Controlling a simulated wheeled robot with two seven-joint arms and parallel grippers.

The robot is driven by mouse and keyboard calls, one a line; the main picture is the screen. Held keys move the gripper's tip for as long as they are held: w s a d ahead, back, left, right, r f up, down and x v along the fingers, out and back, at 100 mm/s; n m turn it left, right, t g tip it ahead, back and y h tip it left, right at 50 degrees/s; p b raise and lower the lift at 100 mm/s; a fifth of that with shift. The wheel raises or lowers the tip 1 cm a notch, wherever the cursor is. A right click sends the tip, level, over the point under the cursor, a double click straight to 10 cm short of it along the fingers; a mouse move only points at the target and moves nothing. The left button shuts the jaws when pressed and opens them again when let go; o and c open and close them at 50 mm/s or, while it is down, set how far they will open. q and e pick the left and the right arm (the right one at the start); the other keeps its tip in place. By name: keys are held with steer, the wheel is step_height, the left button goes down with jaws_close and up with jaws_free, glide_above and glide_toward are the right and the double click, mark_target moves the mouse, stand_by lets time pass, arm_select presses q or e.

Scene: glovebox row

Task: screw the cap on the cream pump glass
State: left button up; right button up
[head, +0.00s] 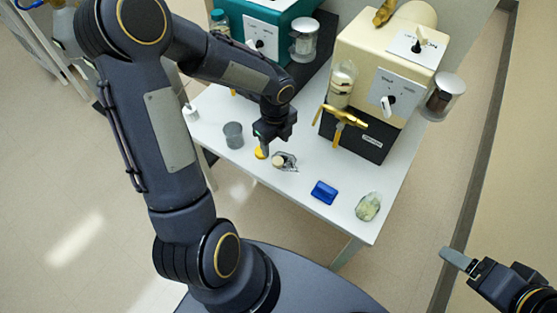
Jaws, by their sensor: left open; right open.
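The cream pump (375,65) stands on the white table (300,205) on a dark base, with a brass tap at its front. A clear glass (342,85) with pale contents sits at its front left corner; a second clear glass with a grey top (443,97) is at its right side. I cannot tell which is the task's glass. A small round cream piece, perhaps the cap (278,161), lies by a clear crumpled item. My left gripper (263,148) is open, pointing down just above and left of it, beside a yellow bit. My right gripper (458,260) is open and empty, off the table.
A teal pump (262,25) with a clear glass (303,40) stands at the back left. A grey cup (233,135), a blue block (324,193) and a pale green lump (368,207) are on the table.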

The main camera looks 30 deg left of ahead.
mark_target(278, 161)
arm_select(q)
steer(key=shift+f+b, duration=0.4)
steer(key=shift+f, duration=0.85)
steer(key=f, duration=0.1)
steer(key=f+b, duration=0.1)
steer(key=f, duration=0.1)
steer(key=f+b, duration=0.1)
steer(key=f, duration=0.1)
steer(key=shift+d+f, duration=0.15)
steer(key=shift+d, duration=0.15)
steer(key=shift+c, duration=0.3)
steer(key=c, duration=1)
steer(key=shift+r, duration=0.2)
